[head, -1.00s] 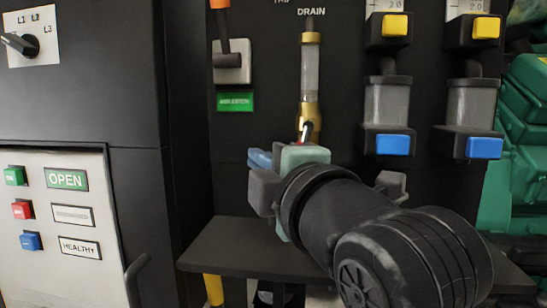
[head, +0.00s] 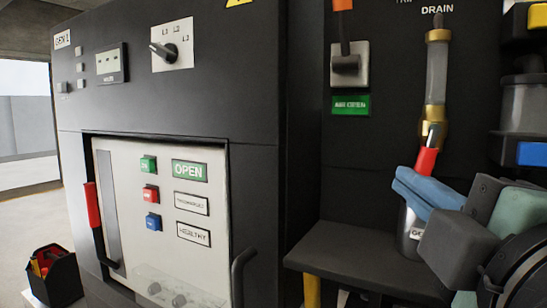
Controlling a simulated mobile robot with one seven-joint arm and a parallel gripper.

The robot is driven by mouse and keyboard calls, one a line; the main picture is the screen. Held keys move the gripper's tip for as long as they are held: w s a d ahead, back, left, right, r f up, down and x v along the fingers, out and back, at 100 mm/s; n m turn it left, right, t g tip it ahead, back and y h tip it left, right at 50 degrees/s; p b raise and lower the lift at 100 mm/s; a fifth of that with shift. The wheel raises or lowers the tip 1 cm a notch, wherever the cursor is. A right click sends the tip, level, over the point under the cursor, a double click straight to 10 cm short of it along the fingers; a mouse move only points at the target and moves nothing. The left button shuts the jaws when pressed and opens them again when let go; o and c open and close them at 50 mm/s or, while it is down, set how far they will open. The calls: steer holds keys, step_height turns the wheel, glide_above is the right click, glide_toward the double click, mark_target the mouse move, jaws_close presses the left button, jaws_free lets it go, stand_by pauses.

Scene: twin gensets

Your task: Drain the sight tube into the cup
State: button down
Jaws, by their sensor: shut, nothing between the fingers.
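The sight tube (head: 436,80) is a clear upright tube between brass fittings, under the DRAIN label. At its lower brass fitting (head: 432,132) is a lever with a red handle (head: 426,160), pointing down and slightly left. A metallic cup (head: 411,232) with a partly hidden label stands on the black shelf below the drain. My gripper (head: 408,182) is shut and empty, its blue fingers just below the red handle and in front of the cup. Whether a finger touches the handle or cup I cannot tell. The gripper hides much of the cup. The liquid level is unclear.
The black shelf (head: 345,262) has bare room left of the cup. A cabinet with a white panel (head: 125,160), buttons and a red-handled lever (head: 93,206) stands left. A black tool bin (head: 55,275) is at lower left. A blue-based unit (head: 532,154) is close on the right.

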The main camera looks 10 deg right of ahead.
mark_target(425, 160)
steer(key=w+r+p, duration=0.1)
steer(key=w+p, duration=0.3)
steer(key=w, duration=0.5)
steer(key=d, duration=0.1)
steer(key=s+d+p, duration=0.1)
steer(key=s+d+f, duration=0.1)
steer(key=d, duration=0.1)
steer(key=shift+s+d, duration=0.1)
steer(key=shift+f, duration=0.1)
steer(key=shift+s+d+b, duration=0.35)
steer(key=shift+d+b, duration=0.2)
